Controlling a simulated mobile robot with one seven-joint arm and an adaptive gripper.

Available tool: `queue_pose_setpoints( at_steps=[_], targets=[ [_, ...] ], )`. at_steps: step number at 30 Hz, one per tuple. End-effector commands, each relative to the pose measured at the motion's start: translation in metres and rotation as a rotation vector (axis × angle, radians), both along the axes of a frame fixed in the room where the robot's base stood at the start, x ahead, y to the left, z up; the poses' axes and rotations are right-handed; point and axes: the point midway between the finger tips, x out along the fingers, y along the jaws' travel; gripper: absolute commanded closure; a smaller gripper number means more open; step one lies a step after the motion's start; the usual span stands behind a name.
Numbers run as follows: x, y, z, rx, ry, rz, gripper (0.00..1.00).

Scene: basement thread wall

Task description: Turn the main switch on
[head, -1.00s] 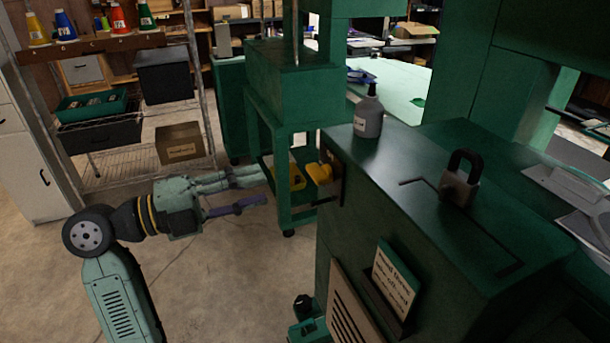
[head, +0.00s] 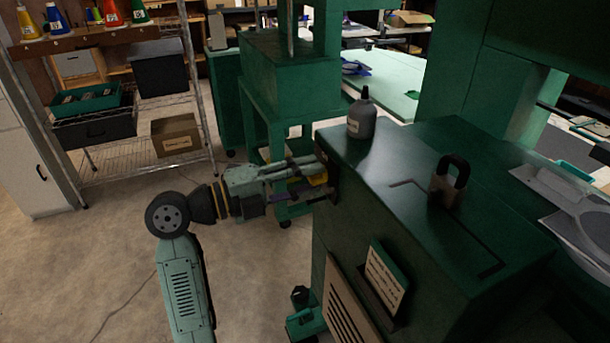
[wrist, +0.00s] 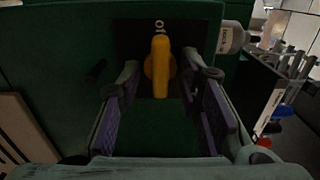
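The main switch is a yellow rotary handle (wrist: 160,68) on a dark plate (wrist: 128,40) on the green cabinet's side. In the head view a bit of the yellow handle (head: 318,180) shows, mostly hidden by my gripper. My gripper (wrist: 163,85) is open, with one finger on each side of the handle. The fingers look apart from it; whether either touches cannot be told. My gripper also shows in the head view (head: 315,178) at the cabinet's left side.
On the green cabinet (head: 400,165) stand a grey bottle (head: 361,118) and a padlock (head: 449,182). A card (head: 386,278) sits in a holder on its front. A wire shelf (head: 140,168) with boxes stands at the back left. The floor at left is clear.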

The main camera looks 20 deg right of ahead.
Motion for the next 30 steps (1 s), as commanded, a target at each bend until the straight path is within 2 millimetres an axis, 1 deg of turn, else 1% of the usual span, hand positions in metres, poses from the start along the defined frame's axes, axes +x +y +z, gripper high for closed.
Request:
queue_pose_setpoints(
  at_steps=[2,15,17,30],
  targets=[
    [0.0,0.0002,0.0,0.0,0.0,0.0,0.68],
    [0.0,0.0004,0.0001,0.0,0.0,0.0,0.97],
    [0.0,0.0004,0.0,0.0,0.0,0.0,1.0],
    [0.0,0.0004,-0.0014,0.002,-0.019,-0.001,1.0]
  ],
)
